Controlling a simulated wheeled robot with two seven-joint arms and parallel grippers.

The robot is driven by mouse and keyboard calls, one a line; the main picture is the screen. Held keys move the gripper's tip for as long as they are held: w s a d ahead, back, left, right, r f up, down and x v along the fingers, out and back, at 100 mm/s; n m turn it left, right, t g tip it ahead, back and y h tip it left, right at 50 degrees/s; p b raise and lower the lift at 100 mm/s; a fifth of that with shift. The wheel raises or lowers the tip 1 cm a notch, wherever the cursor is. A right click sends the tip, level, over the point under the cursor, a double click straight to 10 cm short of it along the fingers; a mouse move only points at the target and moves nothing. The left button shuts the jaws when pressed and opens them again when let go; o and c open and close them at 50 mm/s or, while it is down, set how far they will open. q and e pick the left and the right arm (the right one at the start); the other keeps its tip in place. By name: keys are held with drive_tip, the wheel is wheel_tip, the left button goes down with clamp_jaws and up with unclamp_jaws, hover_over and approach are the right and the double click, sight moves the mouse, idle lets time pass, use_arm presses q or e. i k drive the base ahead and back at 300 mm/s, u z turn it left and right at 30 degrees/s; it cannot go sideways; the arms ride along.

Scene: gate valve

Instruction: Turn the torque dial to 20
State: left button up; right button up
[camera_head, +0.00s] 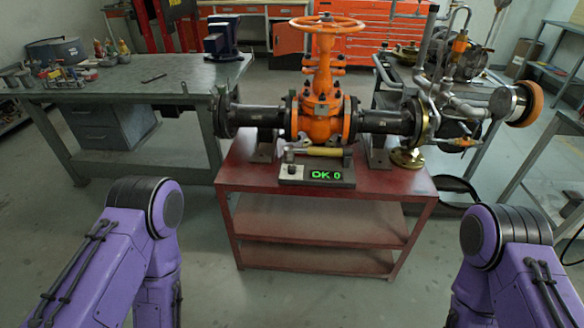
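A small grey box with a lit green display reading "OK 0" (326,175) sits on the front edge of the red table. A small round knob (292,170), which looks like the torque dial, is on the left of the box's face. Its markings are too small to read. A wrench-like tool with a yellowish handle (318,151) lies just behind the box. My purple arms show at the lower left and lower right, well in front of the table. Both grippers are out of the picture.
The orange gate valve (322,100) with its handwheel and dark flanged pipes stands on the red table (250,178), behind the box. A grey workbench (130,85) is at the left. Pipework with an orange wheel (527,103) juts out at the right. The floor before the table is clear.

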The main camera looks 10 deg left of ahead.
sight(291, 169)
drive_tip(key=k, duration=0.5)
drive_tip(key=u, duration=1)
drive_tip(key=i, duration=1.05)
drive_tip(key=z, duration=0.5)
